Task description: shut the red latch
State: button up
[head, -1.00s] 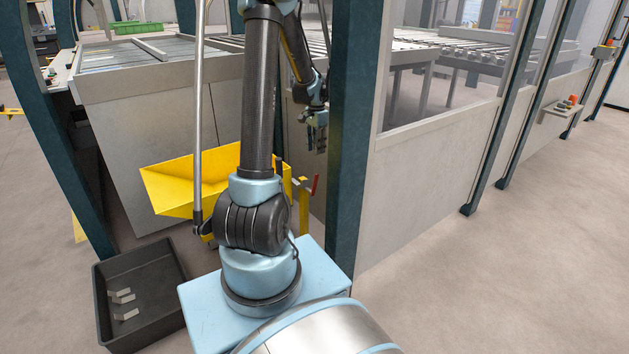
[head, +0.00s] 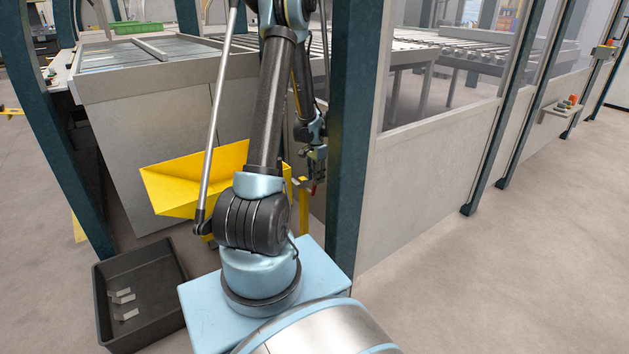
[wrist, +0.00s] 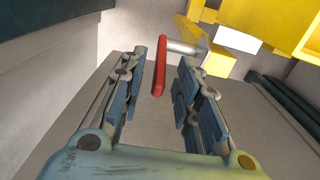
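The red latch (wrist: 160,66) is a narrow red handle joined to a pale metal pin on a yellow bracket in the wrist view. My gripper (wrist: 163,82) is open, with one finger on each side of the handle. Gaps show between the handle and both fingers; how deep it sits between them I cannot tell. In the head view my gripper (head: 317,176) is low beside the dark green post, over the latch. Only a small bit of the red latch (head: 314,189) shows there, and the gripper hides the rest.
A yellow chute (head: 190,178) is left of my arm. A dark bin (head: 165,335) with several small metal parts stands on the floor at lower left. A dark green post (head: 348,150) is close on the right of my gripper. Open floor (head: 500,280) lies at right.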

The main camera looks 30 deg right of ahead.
jog(key=shift+f, duration=0.7)
grip_shut()
